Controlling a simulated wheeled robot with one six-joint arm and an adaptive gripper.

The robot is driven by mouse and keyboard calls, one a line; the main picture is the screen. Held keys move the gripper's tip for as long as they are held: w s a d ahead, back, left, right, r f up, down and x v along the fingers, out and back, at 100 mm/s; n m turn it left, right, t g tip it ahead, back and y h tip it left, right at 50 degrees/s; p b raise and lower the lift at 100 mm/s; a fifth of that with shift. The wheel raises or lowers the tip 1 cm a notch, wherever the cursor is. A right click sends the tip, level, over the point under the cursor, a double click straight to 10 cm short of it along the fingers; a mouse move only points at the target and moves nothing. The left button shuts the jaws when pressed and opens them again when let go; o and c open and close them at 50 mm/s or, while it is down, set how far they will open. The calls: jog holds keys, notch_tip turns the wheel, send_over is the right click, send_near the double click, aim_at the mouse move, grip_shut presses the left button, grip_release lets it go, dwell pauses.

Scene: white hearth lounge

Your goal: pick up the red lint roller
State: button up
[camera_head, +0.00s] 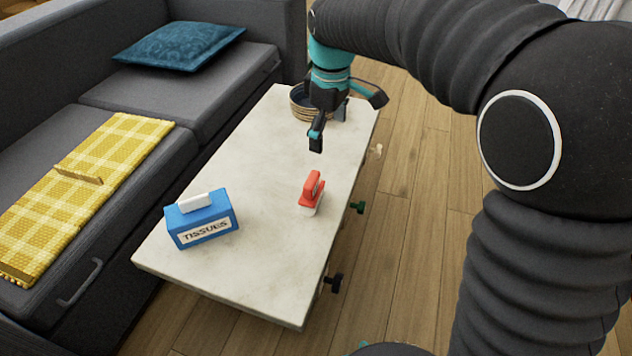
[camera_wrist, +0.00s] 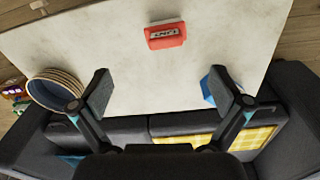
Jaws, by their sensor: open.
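The red lint roller (camera_head: 311,190) lies on the pale stone-topped table (camera_head: 260,230), near its right edge in the head view. It has a red handle and body with a whitish lower part. In the wrist view the lint roller (camera_wrist: 166,35) shows near the top centre, with lettering on its side. My gripper (camera_head: 328,130) hangs above the far part of the table, beyond the roller and apart from it. In the wrist view my gripper (camera_wrist: 162,92) is open, with nothing between its fingers.
A blue tissue box (camera_head: 202,218) stands at the table's near left. A grey sofa (camera_head: 225,95) with a yellow plaid blanket (camera_head: 95,180) and a teal cushion (camera_head: 180,45) runs along the left.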

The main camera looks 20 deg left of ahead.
jog(key=n, duration=0.2)
send_over(312, 178)
jog(key=f, duration=0.2)
jog(key=shift+g, duration=0.3)
jog(key=f, duration=0.7)
jog(key=shift+a+f+b, duration=0.25)
jog(key=shift+a+b, duration=0.05)
jog(key=shift+d+f, duration=0.15)
jog(key=shift+f, duration=1.4)
jog(key=shift+d+f, duration=0.15)
jog(key=shift+f, duration=1.35)
jog(key=shift+c, duration=0.3)
jog(key=c, duration=1.6)
jog(key=shift+o, duration=0.2)
